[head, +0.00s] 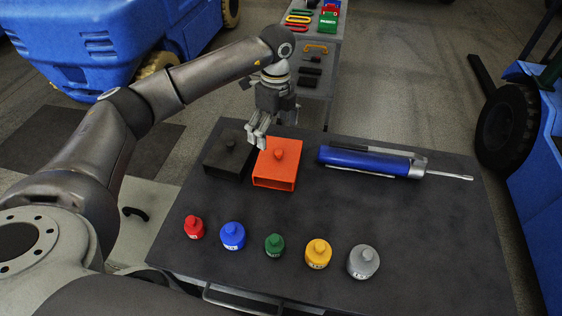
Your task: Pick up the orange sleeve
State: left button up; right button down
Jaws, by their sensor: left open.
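The orange sleeve (274,165) is a box-like piece with a round knob on top and an open front. It sits on the dark table, touching or very close to a black box of similar shape (228,155) on its left. My left gripper (257,138) is open and points down at the back left corner of the orange sleeve, near the gap between the two boxes. I cannot tell whether its fingers touch either one. No right gripper shows.
A blue cylindrical tool (365,161) with a metal tip lies at the back right. Red (194,227), blue (232,236), green (274,245), yellow (318,254) and grey weights (363,262) stand in a front row. The table (420,225) is clear at right.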

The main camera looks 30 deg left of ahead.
pick_arm(q)
jog(key=p, duration=0.2)
send_over(273, 163)
notch_tip(273, 163, down, 6)
jog(key=shift+d, duration=0.15)
jog(key=f+p, duration=0.1)
jog(key=f, duration=0.1)
jog(key=f+p, duration=0.1)
jog(key=f, duration=0.2)
jog(key=shift+w+a, duration=0.1)
jog(key=shift+a, duration=0.1)
jog(key=shift+f, duration=0.25)
